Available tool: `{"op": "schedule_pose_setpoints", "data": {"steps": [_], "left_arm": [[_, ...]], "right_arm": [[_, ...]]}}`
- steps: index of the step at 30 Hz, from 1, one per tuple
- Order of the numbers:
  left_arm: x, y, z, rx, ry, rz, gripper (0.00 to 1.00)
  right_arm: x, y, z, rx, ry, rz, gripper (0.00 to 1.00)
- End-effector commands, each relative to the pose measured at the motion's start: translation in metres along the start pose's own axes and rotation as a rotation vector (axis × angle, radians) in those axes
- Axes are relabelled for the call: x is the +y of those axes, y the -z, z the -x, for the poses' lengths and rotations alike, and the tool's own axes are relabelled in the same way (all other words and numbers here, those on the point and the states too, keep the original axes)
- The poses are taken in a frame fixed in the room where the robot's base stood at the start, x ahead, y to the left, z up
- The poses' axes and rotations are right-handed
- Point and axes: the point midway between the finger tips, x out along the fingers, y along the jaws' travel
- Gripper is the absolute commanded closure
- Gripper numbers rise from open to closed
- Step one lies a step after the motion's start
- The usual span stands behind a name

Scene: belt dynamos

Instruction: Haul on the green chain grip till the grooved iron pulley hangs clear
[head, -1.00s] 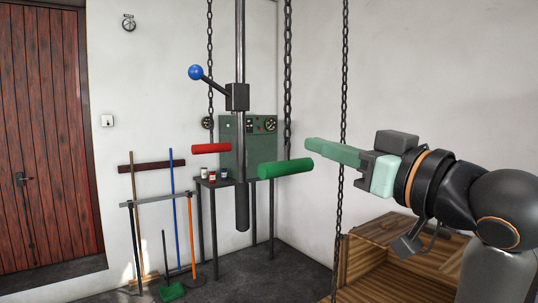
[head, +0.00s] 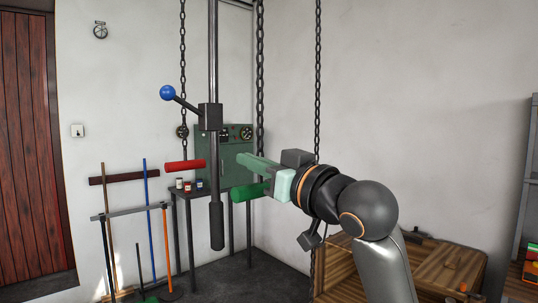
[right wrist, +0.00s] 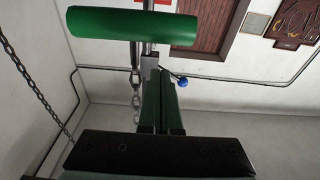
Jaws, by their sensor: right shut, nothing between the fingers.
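The green chain grip (head: 248,193), a horizontal cylinder, hangs at the end of a dark chain (head: 260,90). In the head view its right end is hidden behind my right gripper. My right gripper (head: 242,159) has long green fingers, shut and empty, pointing left just above the grip in the picture. In the right wrist view the green grip (right wrist: 130,27) lies across the top, beyond the tips of the closed fingers (right wrist: 160,75), and no hold on it shows. The grooved iron pulley does not show in either view. My left gripper is not in view.
A red grip (head: 185,165) hangs on another chain to the left. A vertical rod with a blue-knobbed lever (head: 168,93) stands between. Behind are a green panel (head: 212,145) and a small table. A wooden crate (head: 430,262) stands low at right.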

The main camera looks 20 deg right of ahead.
Motion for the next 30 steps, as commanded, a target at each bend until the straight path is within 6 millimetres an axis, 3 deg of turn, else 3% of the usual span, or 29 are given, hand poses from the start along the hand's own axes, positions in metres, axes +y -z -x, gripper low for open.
{"op": "schedule_pose_setpoints", "data": {"steps": [1, 6, 23, 26, 30], "left_arm": [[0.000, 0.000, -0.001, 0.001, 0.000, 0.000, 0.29], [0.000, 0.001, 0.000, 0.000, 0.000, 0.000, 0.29], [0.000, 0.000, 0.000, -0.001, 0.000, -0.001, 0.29], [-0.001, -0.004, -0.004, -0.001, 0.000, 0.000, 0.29], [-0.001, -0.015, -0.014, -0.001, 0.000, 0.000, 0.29]], "right_arm": [[0.001, -0.011, 0.003, -0.004, -0.001, 0.000, 1.00], [0.001, -0.024, 0.009, -0.003, -0.002, 0.000, 1.00], [0.001, -0.032, 0.012, -0.002, -0.002, 0.000, 1.00], [0.001, -0.039, 0.013, -0.003, -0.002, 0.000, 1.00], [0.001, -0.065, 0.015, -0.008, -0.001, -0.001, 1.00]]}}
